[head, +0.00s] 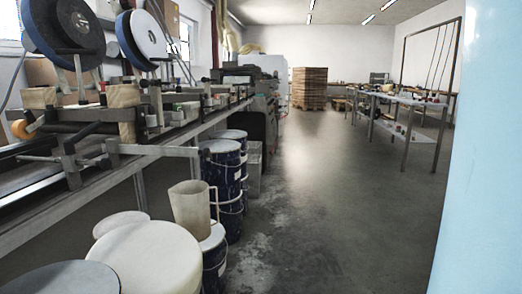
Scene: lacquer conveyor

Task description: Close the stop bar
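A lacquer conveyor machine stands along the left side, with a long metal rail (70,197) at its front edge. A flat grey metal bar (158,150), which looks like the stop bar, sticks out from a clamp bracket (72,160) on the machine. It reaches right, past the rail, above the floor beside the blue cans, and its far end bends down. I cannot tell for sure that this is the stop bar. Neither of my grippers is in view.
White-lidded drums (145,258), a translucent jug (190,208) and stacked blue cans (222,170) stand below the rail. A pale blue surface (485,170) fills the right edge. The grey floor (330,210) between is clear. A metal table (405,100) and stacked pallets (309,88) stand farther back.

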